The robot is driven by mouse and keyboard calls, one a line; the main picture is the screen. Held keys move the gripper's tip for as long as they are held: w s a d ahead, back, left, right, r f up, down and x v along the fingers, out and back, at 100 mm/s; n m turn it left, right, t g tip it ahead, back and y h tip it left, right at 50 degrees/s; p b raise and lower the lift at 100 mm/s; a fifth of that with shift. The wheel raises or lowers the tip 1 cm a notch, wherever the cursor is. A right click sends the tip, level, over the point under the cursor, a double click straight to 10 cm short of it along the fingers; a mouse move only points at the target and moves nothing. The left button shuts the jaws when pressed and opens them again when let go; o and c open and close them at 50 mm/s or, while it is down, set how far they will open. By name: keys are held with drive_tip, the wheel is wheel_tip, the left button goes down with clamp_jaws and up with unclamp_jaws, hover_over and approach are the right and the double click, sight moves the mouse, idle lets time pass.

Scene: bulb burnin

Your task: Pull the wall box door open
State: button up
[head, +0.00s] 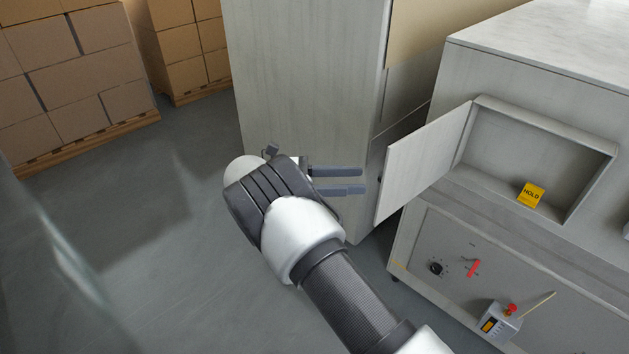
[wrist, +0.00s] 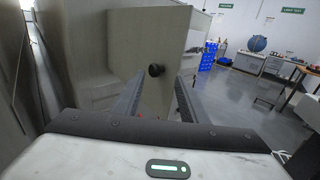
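The wall box (head: 540,150) is a shallow grey recess in the side of a grey cabinet, at the right of the head view. Its door (head: 425,162) stands swung well open to the left on its hinge side. In the wrist view the door (wrist: 180,98) faces me, with a round dark knob (wrist: 156,70) on it. My gripper (head: 362,181) is just left of the door's free edge, fingers pointing at it. The two fingers are apart with nothing between them. In the wrist view the knob lies ahead, beyond the fingertips, not gripped.
A yellow HOLD tag (head: 531,194) is inside the box. Below are a dark knob (head: 436,268), a red lever (head: 473,268) and a small grey device (head: 499,320). A tall grey cabinet (head: 300,80) stands behind my gripper. Floor at left is clear before stacked cartons (head: 75,80).

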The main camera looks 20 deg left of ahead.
drive_tip(key=b+v, duration=0.1)
drive_tip(key=v, duration=0.8)
drive_tip(key=shift+s, duration=0.2)
drive_tip(key=shift+a, duration=0.15)
